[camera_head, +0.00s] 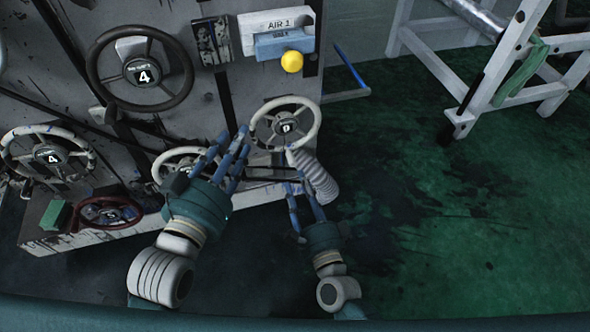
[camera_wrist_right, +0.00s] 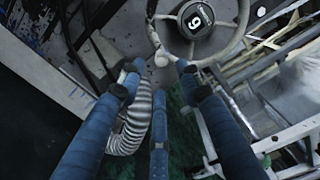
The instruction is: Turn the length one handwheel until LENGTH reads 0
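Several handwheels with number hubs are on the grey machine; their labels are too small to read, so I cannot tell which is length one. A pale handwheel (camera_head: 315,126) at the right has a hub digit that looks like 0 or 9; in the right wrist view a wheel hub (camera_wrist_right: 196,19) shows a 6 or 9. My right gripper (camera_head: 298,186) is open below that wheel. Its fingers (camera_wrist_right: 162,85) are spread near a small white knob (camera_wrist_right: 162,58) on the rim, apparently not closed on it. My left gripper (camera_head: 230,150) is open and empty, partly covering another pale wheel (camera_head: 170,163).
A large dark wheel (camera_head: 181,88) and a pale wheel (camera_head: 12,158) both read 4. A red wheel (camera_head: 136,213) is low left. A yellow knob (camera_head: 291,62) sits under the AIR 1 sign (camera_head: 277,25). A ribbed hose (camera_head: 318,178) hangs beside my right gripper.

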